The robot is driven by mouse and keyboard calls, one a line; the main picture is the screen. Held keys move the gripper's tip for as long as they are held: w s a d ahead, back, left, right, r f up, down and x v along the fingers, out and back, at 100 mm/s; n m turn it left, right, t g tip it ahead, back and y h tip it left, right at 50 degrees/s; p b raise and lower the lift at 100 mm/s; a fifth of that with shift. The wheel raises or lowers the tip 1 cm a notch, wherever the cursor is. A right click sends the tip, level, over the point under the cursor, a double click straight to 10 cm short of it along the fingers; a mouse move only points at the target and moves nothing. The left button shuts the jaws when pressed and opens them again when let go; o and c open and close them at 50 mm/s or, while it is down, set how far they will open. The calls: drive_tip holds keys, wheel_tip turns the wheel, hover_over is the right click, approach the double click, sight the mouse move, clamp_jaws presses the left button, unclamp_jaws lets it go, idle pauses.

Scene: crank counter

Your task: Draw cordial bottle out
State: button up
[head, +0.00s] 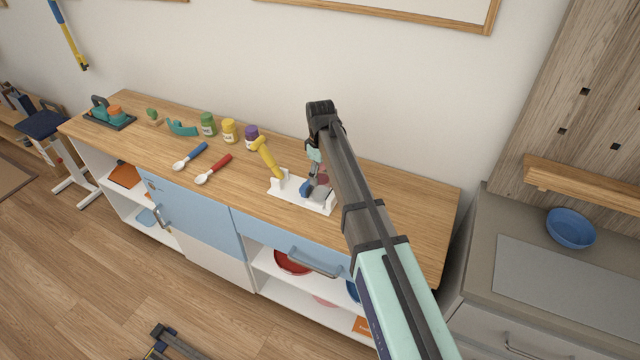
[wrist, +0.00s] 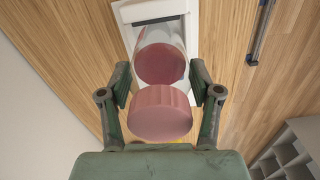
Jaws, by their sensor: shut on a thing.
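The cordial bottle (wrist: 160,62) is clear with reddish contents and a pink ribbed cap (wrist: 160,112). In the wrist view it lies between my two fingers, cap toward my palm, its far end at a white stand (wrist: 143,12). My gripper (wrist: 160,78) is shut on the bottle, one finger on each side. In the head view my gripper (head: 314,178) is low over the white stand (head: 288,196) on the wooden counter, and my arm covers much of the bottle. I cannot tell how far the bottle sits in the stand.
A yellow handle (head: 265,157) rises at the stand's left end. Purple (head: 251,133), yellow (head: 229,131) and green (head: 208,124) jars stand behind left, with blue-handled (head: 190,156) and red-handled (head: 213,169) spoons in front. The counter right of my arm (head: 420,205) is clear.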

drive_tip(key=shift+r, duration=0.35)
idle(0.3)
drive_tip(key=shift+r+p, duration=1.75)
drive_tip(key=shift+r, duration=1.1)
